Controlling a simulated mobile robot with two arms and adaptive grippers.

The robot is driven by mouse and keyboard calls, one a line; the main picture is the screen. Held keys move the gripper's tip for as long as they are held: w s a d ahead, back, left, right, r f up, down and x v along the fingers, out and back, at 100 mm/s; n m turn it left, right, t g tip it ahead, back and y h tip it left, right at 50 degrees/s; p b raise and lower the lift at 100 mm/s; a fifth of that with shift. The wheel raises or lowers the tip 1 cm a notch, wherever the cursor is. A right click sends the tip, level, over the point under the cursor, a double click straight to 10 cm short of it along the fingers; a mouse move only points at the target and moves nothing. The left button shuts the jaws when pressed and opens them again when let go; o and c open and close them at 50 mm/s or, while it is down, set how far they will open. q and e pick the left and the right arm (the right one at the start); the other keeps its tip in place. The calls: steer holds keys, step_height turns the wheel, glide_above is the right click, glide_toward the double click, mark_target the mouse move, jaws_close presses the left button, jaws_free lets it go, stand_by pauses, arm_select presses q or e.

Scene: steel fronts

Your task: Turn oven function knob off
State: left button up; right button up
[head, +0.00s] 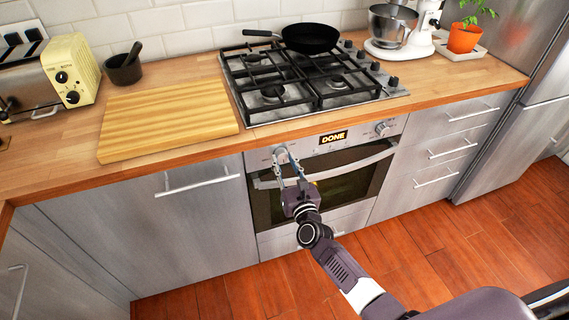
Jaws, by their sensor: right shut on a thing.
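The oven (322,190) is built in below the counter, with a dark glass door and a bar handle. Its control panel has a lit display (334,137) reading "DONE", a knob (383,128) on the right and a knob (280,155) on the left. My right gripper (284,165) is at the left knob, its fingers shut on it. The fingers partly cover the knob, and its pointer is too small to read. My left gripper is not in view.
The oven handle (350,166) sticks out just right of my right gripper. Above are the gas hob (310,80), a black pan (311,38) and a cutting board (168,118). The wooden floor (420,235) in front is clear.

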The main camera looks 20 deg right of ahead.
steer(key=n+b, duration=0.1)
steer(key=n, duration=0.2)
steer(key=shift+f, duration=0.1)
steer(key=n+b, duration=0.1)
steer(key=n, duration=0.8)
steer(key=shift+n+y+b, duration=0.3)
steer(key=shift+n+y, duration=0.1)
steer(key=n, duration=0.3)
steer(key=shift+n, duration=0.4)
steer(key=n+p, duration=0.1)
steer(key=n, duration=0.3)
steer(key=shift+d+n+y, duration=0.1)
steer(key=shift+n+y, duration=0.2)
steer(key=n+p, duration=0.1)
steer(key=n, duration=0.3)
steer(key=shift+n, duration=0.4)
steer(key=n+p, duration=0.1)
steer(key=n, duration=0.4)
steer(key=shift+n, duration=0.3)
steer(key=shift+n+y+p, duration=0.3)
steer(key=shift+n+p, duration=0.25)
steer(key=shift+n, duration=1.25)
